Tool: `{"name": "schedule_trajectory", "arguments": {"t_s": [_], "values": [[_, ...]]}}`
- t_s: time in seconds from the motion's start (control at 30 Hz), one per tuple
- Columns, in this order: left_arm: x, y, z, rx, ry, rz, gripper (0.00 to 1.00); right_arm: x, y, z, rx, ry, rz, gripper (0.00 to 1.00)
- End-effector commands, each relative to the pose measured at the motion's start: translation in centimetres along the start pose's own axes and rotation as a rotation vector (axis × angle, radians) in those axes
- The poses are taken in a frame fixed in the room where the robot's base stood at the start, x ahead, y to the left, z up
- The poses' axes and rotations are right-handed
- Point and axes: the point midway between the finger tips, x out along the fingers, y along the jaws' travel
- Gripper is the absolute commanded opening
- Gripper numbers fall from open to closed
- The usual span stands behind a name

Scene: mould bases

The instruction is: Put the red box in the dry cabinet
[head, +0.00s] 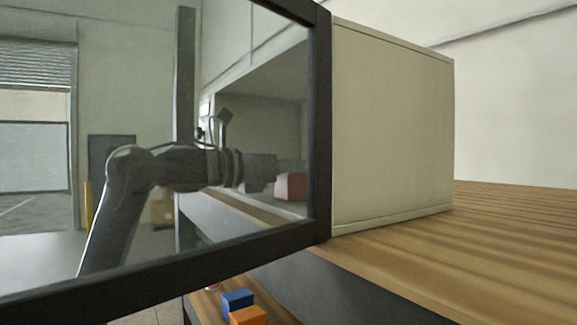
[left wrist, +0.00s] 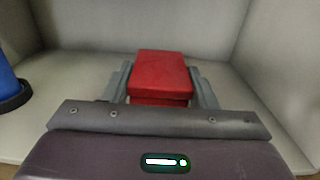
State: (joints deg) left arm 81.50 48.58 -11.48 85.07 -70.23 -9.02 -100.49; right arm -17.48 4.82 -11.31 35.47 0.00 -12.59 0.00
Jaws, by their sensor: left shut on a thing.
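The red box (left wrist: 160,72) sits between the two fingers of my left gripper (left wrist: 161,90) in the left wrist view, inside the pale interior of the dry cabinet (left wrist: 90,35). In the head view the red box (head: 291,187) shows through the glass door, at the tip of my left gripper (head: 272,176). The gripper is shut on the box. The box is low, near the cabinet floor; I cannot tell if it touches it. The cabinet (head: 390,130) stands on a wooden bench with its dark-framed glass door (head: 322,120) swung open. My right gripper is not in view.
A blue round object with a dark base (left wrist: 8,88) stands inside the cabinet at the left. A blue block (head: 238,300) and an orange block (head: 248,316) lie below the wooden bench top (head: 450,260). The open door frame stands in front of my left arm. The bench right of the cabinet is clear.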

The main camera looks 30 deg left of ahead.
Motion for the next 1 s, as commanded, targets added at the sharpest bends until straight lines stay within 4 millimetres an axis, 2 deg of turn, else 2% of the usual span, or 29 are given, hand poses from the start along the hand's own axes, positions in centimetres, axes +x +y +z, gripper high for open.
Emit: {"name": "schedule_trajectory", "arguments": {"t_s": [0.13, 0.17, 0.3, 0.67, 0.77, 1.0], "values": [[0.0, 0.0, -0.2, 0.001, -0.003, 0.000, 0.19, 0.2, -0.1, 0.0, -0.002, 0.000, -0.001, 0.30], [0.0, 0.0, -0.3, 0.000, 0.000, 0.000, 0.55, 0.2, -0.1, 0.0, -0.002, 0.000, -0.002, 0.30], [0.0, 0.0, -0.2, 0.000, 0.000, 0.000, 0.73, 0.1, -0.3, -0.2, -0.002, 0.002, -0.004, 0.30], [-0.2, 0.0, 0.0, 0.001, -0.001, 0.000, 0.74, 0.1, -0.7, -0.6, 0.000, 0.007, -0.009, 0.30], [-1.4, 0.0, -0.2, 0.003, -0.003, 0.001, 0.74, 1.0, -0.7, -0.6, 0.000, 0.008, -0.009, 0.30], [-6.5, 0.1, -0.4, 0.003, -0.003, 0.004, 0.74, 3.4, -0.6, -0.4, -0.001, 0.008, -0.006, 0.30]]}}
